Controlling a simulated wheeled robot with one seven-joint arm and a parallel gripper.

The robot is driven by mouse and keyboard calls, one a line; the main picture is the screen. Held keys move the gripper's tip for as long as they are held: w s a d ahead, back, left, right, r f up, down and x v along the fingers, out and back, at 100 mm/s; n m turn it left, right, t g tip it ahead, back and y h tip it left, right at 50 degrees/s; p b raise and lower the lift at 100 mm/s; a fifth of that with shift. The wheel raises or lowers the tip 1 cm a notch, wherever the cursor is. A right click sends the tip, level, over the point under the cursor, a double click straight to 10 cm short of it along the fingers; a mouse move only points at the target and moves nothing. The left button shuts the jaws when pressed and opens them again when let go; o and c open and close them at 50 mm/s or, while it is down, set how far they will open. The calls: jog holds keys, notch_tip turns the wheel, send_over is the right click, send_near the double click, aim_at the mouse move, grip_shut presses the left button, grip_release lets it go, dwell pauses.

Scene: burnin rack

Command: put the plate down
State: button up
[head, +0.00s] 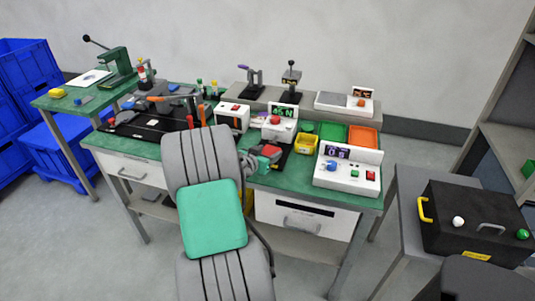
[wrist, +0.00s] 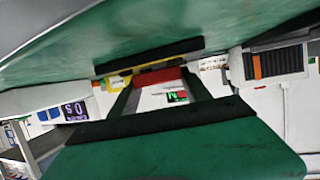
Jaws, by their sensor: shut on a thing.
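My gripper (head: 262,160) is low over the green workbench's front middle, partly hidden by my own arm. A red piece (head: 271,151) shows at its end, and I take it for part of the held plate. In the wrist view two broad green surfaces with black edges fill the top and bottom. A red strip (wrist: 158,77) lies between them, with a white surface and a small lit green display beyond. The plate's full outline and its underside are hidden, so I cannot tell whether it touches the bench.
A white unit with display and knobs (head: 348,168) stands to the right. A yellow bin (head: 306,144), green tray (head: 333,134) and orange tray (head: 363,138) are behind. White test boxes (head: 279,125) stand close behind the gripper. A black case (head: 470,220) is on the right-hand table.

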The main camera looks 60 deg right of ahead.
jog(key=o, duration=1.1)
jog(key=shift+a+f, duration=0.1)
jog(key=shift+f, duration=0.15)
jog(key=o, duration=0.4)
jog(key=shift+r, duration=0.1)
